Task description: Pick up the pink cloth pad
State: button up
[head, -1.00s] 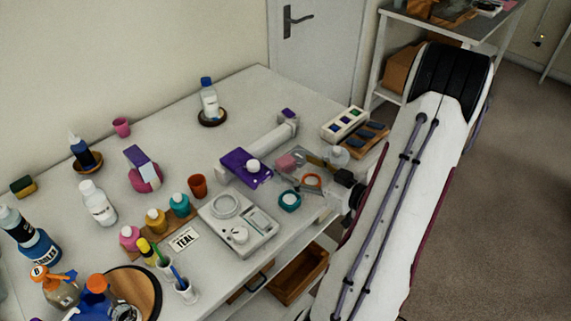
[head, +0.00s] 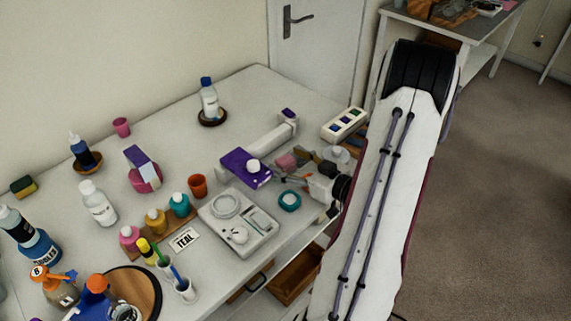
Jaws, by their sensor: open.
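The pink cloth pad (head: 286,161) lies near the right end of the table, just right of the purple block. My gripper (head: 290,169) is low over the table beside the pad, its fingers reaching left from the wrist. The jaws are open. The pad shows at the fingers' far side, partly covered by them. I cannot tell whether any finger touches it.
A purple block (head: 240,166) with a white round piece on top is close left of the fingers. A teal tape ring (head: 289,201) and a white scale (head: 238,222) lie nearer the front. A white case with coloured squares (head: 343,124) stands behind.

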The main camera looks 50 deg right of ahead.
aim_at(290, 163)
jog(key=c, duration=1.1)
jog(key=shift+r, duration=0.1)
jog(key=shift+r, duration=4.9)
